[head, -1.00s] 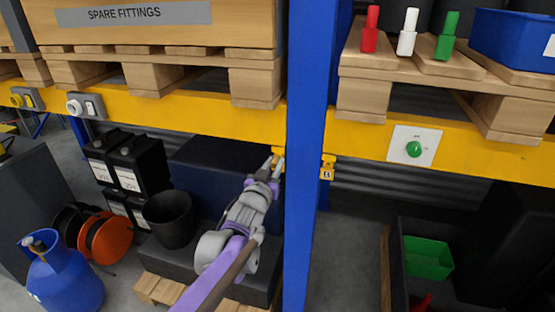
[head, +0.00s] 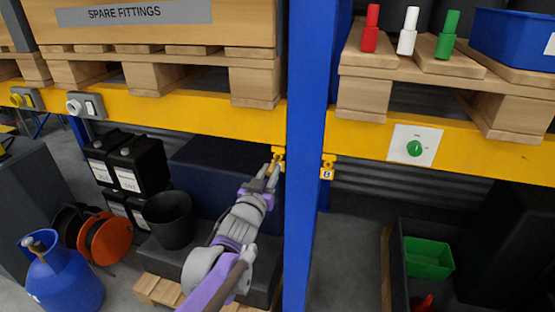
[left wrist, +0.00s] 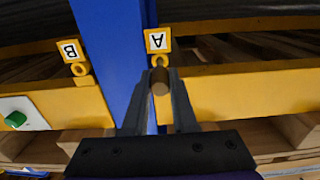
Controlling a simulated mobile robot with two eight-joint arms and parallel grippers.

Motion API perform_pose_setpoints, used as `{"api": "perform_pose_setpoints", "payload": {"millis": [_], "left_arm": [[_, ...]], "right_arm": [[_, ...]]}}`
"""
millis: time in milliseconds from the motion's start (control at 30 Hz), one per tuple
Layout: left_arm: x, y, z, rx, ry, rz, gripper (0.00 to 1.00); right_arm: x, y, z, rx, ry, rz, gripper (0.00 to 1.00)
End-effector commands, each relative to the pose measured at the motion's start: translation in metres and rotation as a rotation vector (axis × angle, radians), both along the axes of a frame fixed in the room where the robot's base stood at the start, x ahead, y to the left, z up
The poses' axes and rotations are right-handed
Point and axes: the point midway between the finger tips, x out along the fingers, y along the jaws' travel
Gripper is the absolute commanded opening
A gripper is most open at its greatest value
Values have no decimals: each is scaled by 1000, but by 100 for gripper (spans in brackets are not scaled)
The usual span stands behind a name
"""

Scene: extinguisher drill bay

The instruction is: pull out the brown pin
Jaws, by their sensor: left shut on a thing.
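The brown pin (left wrist: 160,82) shows in the left wrist view with its round end toward the camera. My left gripper (head: 271,172) is shut on it, one finger on each side. In the wrist view a yellow ring (left wrist: 160,60) under the upside-down A tag (left wrist: 157,40) lies just beyond the pin. I cannot tell whether the pin's far end is still inside the ring. In the head view the gripper is close to the blue upright, just below the yellow beam, and the pin is too small to make out. My right gripper is not in view.
The blue upright (head: 307,150) stands right beside my left gripper. The B tag (head: 327,173) hangs on its other side. A yellow beam (head: 190,117) runs above. A black bucket (head: 170,220) and dark boxes stand to the lower left. A green knob (head: 414,148) is on the right beam.

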Motion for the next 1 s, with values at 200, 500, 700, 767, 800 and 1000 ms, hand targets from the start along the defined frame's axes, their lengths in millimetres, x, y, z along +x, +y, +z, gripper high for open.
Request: {"api": "perform_pose_setpoints", "payload": {"millis": [200,500,700,767,800,1000], "left_arm": [[-9,3,0,0,0,0,0],[-18,6,0,-1,0,0,0],[-18,6,0,-1,0,0,0],[-18,6,0,-1,0,0,0],[-18,6,0,-1,0,0,0],[-18,6,0,-1,0,0,0]], "right_arm": [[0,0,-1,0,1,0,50],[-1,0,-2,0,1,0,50],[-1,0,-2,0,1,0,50],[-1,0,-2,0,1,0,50],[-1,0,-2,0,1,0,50],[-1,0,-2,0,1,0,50]]}}
